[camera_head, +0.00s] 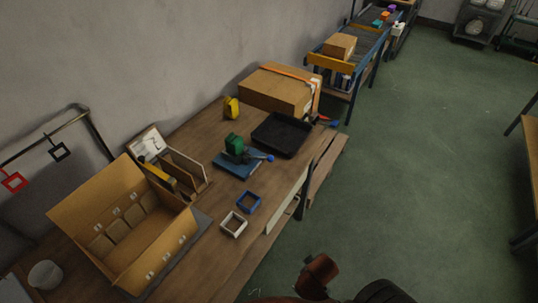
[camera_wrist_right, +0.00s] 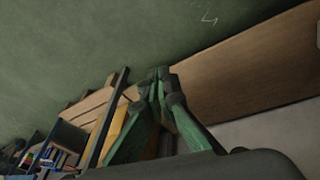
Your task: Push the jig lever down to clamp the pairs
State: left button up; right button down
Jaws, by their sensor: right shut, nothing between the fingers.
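The jig (camera_head: 230,167) sits on the wooden table in the head view, with a flat blue base and a green block (camera_head: 234,143) on it. Its dark lever (camera_head: 256,155) points right and ends in a blue knob (camera_head: 270,158). I cannot tell from this angle whether the lever presses on anything. No sock pairs can be made out clearly in the jig. My right gripper (camera_wrist_right: 159,80) shows in the right wrist view, its greenish fingers shut and empty, away from the jig. My left gripper is not in view.
An open carton (camera_head: 88,213) with several labelled packs stands at the left. A blue square frame (camera_head: 248,202) and a white one (camera_head: 233,224) lie near the table's front edge. A black tray (camera_head: 281,135) and taped box (camera_head: 275,90) stand behind the jig.

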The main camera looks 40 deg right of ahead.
jog(key=s+a+f+g+y, duration=0.1)
jog(key=s+f, duration=0.3)
jog(key=f, duration=0.9)
jog(key=s+a+f+g, duration=0.1)
jog(key=s+a+f, duration=0.15)
jog(key=f, duration=0.95)
jog(key=s+f, duration=1.5)
jog(key=s, duration=0.4)
jog(key=shift+s+d+f+n+g+y, duration=0.25)
jog(key=shift+s+f+n+g+y, duration=0.05)
jog(key=shift+f+n+g, duration=0.1)
